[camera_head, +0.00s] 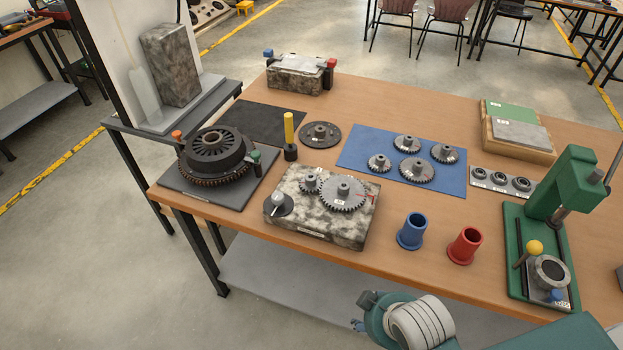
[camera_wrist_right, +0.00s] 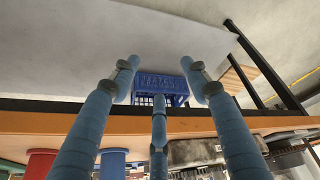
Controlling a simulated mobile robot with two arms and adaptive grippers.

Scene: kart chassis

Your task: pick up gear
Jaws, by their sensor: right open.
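Several grey metal gears lie on a blue mat (camera_head: 350,160) right of the table's middle: a small gear (camera_head: 379,163), a back gear (camera_head: 407,143), a right gear (camera_head: 444,152) and a larger front gear (camera_head: 416,170). A small gear (camera_head: 310,181) and a large gear (camera_head: 343,192) sit side by side on a mottled stone block (camera_head: 318,232). My right gripper (camera_wrist_right: 159,78) is open and empty, its blue fingers spread. My right arm shows at the head view's bottom, off the table's front edge and far from the gears. My left gripper is not in view.
A blue cup (camera_head: 412,232) and a red cup (camera_head: 465,246) stand near the front edge, with a green press (camera_head: 575,190) to their right. A yellow-handled tool (camera_head: 289,135) stands beside the stone block. A blue crate (camera_wrist_right: 160,84) shows beyond the fingers.

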